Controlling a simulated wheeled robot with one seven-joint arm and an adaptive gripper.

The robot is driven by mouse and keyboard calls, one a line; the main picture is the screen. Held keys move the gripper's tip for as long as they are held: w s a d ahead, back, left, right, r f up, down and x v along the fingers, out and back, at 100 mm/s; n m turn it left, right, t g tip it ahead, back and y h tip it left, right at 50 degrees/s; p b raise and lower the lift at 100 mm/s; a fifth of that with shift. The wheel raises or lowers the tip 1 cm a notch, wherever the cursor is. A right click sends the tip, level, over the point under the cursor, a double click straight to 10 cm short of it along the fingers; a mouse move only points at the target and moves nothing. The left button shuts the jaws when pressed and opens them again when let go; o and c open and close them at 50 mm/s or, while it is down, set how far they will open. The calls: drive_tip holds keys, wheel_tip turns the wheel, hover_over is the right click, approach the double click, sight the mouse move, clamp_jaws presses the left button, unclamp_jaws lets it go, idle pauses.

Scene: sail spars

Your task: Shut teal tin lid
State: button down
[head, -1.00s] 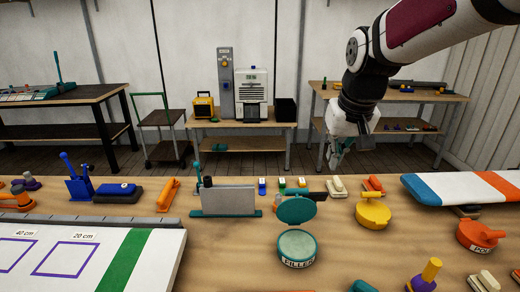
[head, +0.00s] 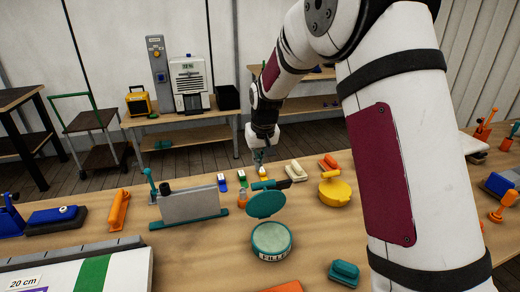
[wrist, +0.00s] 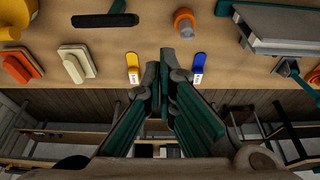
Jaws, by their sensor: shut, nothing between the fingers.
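The teal tin (head: 271,241), labelled FILLER, stands on the workbench with its pale inside showing. Its teal lid (head: 265,204) is raised and tilted at the tin's back edge, so the tin is open. My gripper (head: 259,158) is above the bench's far edge, behind the lid and apart from it. In the wrist view my gripper (wrist: 166,55) is shut and empty, its teal fingers together. The tin is not in the wrist view.
A grey upright plate on a teal base (head: 190,204) stands left of the lid. A yellow tin (head: 335,193) is to the right. A black-headed tool (head: 298,185) lies just behind the lid. A teal block (head: 344,272) lies at front right.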

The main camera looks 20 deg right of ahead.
drive_tip(key=s, duration=0.1)
drive_tip(key=s+f+p, duration=0.1)
drive_tip(key=s+p, duration=0.1)
drive_tip(key=shift+s+f, duration=0.25)
drive_tip(key=shift+f, duration=0.15)
